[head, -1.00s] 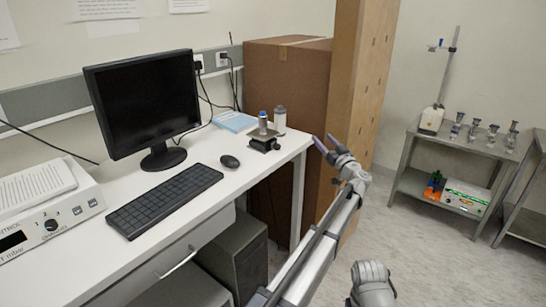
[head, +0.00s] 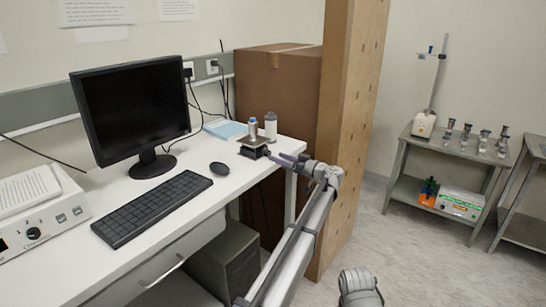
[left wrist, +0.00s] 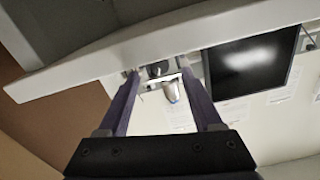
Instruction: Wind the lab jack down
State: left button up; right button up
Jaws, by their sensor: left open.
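The small black lab jack (head: 253,152) stands near the right end of the white desk, with a small blue and silver bottle (head: 253,128) on top. My left gripper (head: 283,158) is at the desk's right edge, its purple fingers pointing at the jack's right side. I cannot tell whether the fingertips touch it. In the left wrist view, the left gripper (left wrist: 160,75) is open, with a dark part of the jack (left wrist: 157,69) between the fingertips. The jack's knob cannot be made out. My right gripper's fingers do not show.
A mouse (head: 219,169), keyboard (head: 152,207) and monitor (head: 131,108) are to the left. A large cardboard box (head: 275,95) stands behind the desk's end. Open floor lies to the right.

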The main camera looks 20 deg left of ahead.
aim_at(269, 154)
pick_arm(q)
jog(key=x, duration=0.3)
jog(key=shift+w+a, duration=0.15)
jog(key=shift+a, duration=0.15)
grip_shut()
dwell(0.3)
